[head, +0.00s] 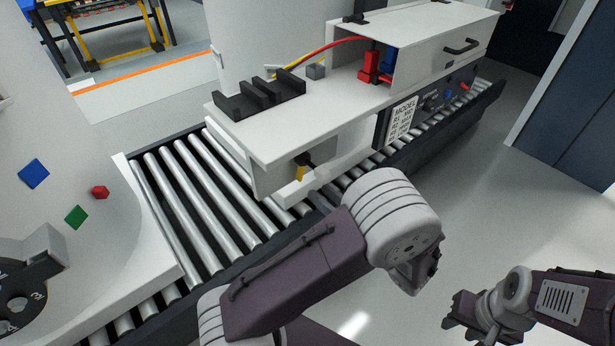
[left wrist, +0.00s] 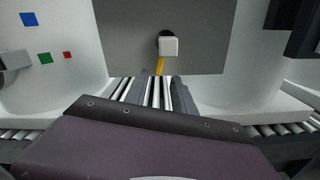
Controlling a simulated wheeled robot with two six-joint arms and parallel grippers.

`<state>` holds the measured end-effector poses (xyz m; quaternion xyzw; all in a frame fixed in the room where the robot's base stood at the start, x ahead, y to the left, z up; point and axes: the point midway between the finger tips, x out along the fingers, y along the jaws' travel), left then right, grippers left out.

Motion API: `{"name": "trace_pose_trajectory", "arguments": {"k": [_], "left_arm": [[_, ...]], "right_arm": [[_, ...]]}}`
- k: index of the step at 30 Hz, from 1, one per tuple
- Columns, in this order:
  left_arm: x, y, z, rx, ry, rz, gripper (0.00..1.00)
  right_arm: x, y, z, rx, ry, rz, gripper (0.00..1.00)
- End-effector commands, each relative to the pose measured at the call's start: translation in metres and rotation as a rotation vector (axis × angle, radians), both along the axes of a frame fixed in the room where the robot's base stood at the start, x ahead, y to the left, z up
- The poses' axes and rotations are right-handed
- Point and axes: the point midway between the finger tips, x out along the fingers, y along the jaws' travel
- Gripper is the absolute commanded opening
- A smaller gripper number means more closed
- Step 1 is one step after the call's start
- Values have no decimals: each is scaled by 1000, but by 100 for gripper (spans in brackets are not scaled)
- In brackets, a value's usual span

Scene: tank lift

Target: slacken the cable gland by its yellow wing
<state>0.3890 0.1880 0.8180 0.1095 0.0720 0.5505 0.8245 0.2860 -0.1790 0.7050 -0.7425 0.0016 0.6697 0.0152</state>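The cable gland (head: 307,159) is a small black fitting on the end face of the white unit. Its yellow wing (head: 300,173) hangs down below it. In the left wrist view, a white block covers the middle of the gland (left wrist: 167,35), and the yellow wing (left wrist: 159,66) shows beneath it, tilted slightly. My left arm crosses the front of the head view; its gripper fingers do not show in either view. My right gripper (head: 458,312) is at the lower right, far from the gland, with dark fingers too small to read clearly.
The white unit (head: 283,138) rests on the roller conveyor (head: 190,190). It carries black blocks (head: 258,97), a red cable (head: 318,52) and a label plate (head: 401,119). A rounded white housing with coloured markers stands left. Open floor (head: 490,200) lies right of the conveyor.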

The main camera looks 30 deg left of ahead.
Motion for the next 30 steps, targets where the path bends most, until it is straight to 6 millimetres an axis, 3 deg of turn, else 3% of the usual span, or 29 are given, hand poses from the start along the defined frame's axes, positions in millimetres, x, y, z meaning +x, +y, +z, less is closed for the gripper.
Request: {"name": "trace_pose_trajectory", "arguments": {"k": [3, 9, 19, 20, 23, 30], "left_arm": [[9, 26, -3, -1, -1, 5, 31], [22, 55, -2, -1, -1, 4, 31], [25, 62, 0, -1, 0, 1, 31], [25, 62, 0, -1, 0, 1, 28], [25, 62, 0, -1, -1, 1, 0], [25, 62, 0, -2, -3, 1, 0]], "right_arm": [[0, 0, -10, 0, 0, 0, 36], [0, 0, -16, 0, 0, 0, 36], [0, 0, -17, 0, 0, 0, 36], [0, 0, -17, 0, 0, 0, 36], [0, 0, -17, 0, 0, 0, 36], [0, 0, -16, 0, 0, 0, 36]]}}
